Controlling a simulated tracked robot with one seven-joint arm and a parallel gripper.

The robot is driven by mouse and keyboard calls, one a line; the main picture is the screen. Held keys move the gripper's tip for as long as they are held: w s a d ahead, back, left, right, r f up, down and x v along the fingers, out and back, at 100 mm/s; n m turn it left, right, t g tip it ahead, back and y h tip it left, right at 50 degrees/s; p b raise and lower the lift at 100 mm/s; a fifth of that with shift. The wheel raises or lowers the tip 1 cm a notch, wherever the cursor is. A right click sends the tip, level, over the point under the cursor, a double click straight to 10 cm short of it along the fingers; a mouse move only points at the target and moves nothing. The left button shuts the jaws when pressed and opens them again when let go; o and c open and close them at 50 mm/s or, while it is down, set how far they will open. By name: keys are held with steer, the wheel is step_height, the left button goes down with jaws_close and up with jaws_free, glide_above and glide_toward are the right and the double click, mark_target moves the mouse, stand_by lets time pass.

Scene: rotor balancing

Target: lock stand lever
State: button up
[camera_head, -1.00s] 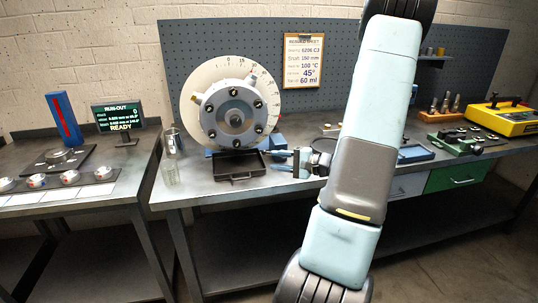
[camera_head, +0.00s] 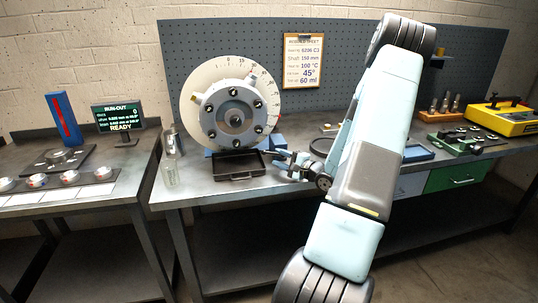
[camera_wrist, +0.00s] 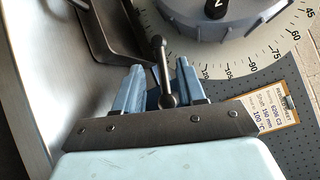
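The stand lever (camera_wrist: 163,70) is a dark metal rod with a ball at each end, seen in the wrist view. The lever cannot be made out there. The rotor (camera_head: 234,116), a grey bolted hub before a white degree disc (camera_head: 205,76), stands upright.
A black tray (camera_head: 237,177) sits below the rotor, left of my gripper. A glass bottle (camera_head: 169,172) stands at the bench's left. A blue tray (camera_head: 417,154) and green tool block (camera_head: 470,140) lie to the right. The run-out display (camera_head: 120,117) reads READY.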

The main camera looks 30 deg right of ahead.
mark_target(269, 153)
steer(key=shift+x, duration=2.85)
steer(key=shift+c, duration=0.5)
jaws_close()
